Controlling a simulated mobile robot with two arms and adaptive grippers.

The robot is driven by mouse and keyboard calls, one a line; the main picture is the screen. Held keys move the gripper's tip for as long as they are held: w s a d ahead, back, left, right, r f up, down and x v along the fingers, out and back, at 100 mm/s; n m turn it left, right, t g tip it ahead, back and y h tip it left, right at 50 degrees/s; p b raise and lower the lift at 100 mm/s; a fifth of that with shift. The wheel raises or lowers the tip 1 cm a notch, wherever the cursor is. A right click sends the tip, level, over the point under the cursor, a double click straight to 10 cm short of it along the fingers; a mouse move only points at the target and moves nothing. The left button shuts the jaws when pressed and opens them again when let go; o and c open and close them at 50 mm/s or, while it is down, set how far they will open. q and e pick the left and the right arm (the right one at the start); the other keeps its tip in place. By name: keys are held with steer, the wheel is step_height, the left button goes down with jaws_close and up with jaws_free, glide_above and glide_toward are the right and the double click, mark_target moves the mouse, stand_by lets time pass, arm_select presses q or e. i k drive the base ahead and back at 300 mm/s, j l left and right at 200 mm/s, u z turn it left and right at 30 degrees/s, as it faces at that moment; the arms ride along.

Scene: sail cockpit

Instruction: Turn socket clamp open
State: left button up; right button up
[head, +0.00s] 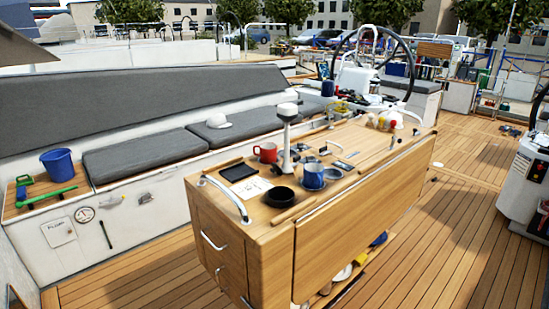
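A white post with a mushroom-shaped head (287,125) stands upright on the wooden cockpit table (350,205). Small metal fittings (312,158) lie or sit on the table top around and to the right of its foot. I cannot make out which part is the socket clamp, nor whether it is open or shut. Neither of my grippers shows in the head view.
A red mug (266,152), a blue mug (312,175), a black bowl (279,196) and a dark tray (238,172) crowd the table top near the post. A curved grab rail (232,200) edges the near end. Open teak deck (430,235) lies right of the table.

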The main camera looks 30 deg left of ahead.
mark_target(297, 159)
steer(key=u, duration=1.1)
steer(key=i+l+u, duration=0.2)
steer(key=u, duration=0.3)
steer(key=i+l+u, duration=0.15)
steer(key=l+u, duration=0.2)
steer(key=u, duration=0.15)
